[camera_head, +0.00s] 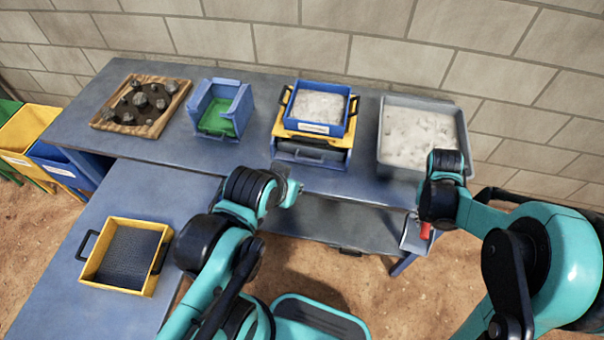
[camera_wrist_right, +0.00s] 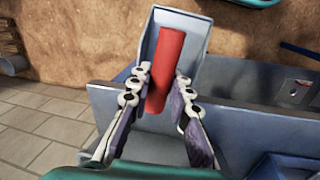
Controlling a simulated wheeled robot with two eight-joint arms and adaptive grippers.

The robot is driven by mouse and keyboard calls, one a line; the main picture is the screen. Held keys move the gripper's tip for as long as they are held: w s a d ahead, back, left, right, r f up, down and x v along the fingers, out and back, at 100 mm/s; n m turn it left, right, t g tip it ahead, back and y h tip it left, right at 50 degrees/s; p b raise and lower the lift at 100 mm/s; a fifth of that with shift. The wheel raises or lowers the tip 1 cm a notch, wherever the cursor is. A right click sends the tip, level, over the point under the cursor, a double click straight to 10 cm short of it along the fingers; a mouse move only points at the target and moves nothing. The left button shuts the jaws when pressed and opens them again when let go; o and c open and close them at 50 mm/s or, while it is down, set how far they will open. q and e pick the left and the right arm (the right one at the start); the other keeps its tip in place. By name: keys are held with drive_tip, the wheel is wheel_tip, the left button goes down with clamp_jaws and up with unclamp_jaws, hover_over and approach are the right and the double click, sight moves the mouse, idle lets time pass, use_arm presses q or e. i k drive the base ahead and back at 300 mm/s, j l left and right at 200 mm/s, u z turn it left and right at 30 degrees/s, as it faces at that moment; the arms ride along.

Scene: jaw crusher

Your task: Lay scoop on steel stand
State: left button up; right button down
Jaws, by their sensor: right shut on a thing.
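The scoop has a red handle (camera_wrist_right: 166,70) and a grey pan (camera_wrist_right: 194,30). In the right wrist view the handle lies between the two fingers of my right gripper (camera_wrist_right: 158,98), which is shut on it. In the head view only part of the red handle (camera_head: 425,231) and grey pan (camera_head: 412,238) show below my right gripper, near the table's front right corner. My left gripper (camera_head: 291,190) is over the table's front edge; its fingers are too small to judge, and no scoop is at it. I cannot clearly pick out the steel stand.
A grey tray of pale powder (camera_head: 421,105) stands behind my right gripper. Left of it are a blue box on a yellow one (camera_head: 312,132), a blue-green box (camera_head: 222,107) and a wooden tray of rocks (camera_head: 168,121). A yellow sieve (camera_head: 90,262) lies on the left table (camera_head: 60,305).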

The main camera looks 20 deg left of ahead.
sight(167, 210)
drive_tip(key=u, duration=1.5)
drive_tip(key=l+u, duration=0.25)
drive_tip(key=u, duration=0.15)
drive_tip(key=l+u, duration=0.55)
drive_tip(key=u, duration=0.25)
drive_tip(key=i+l, duration=0.1)
drive_tip(key=i, duration=0.3)
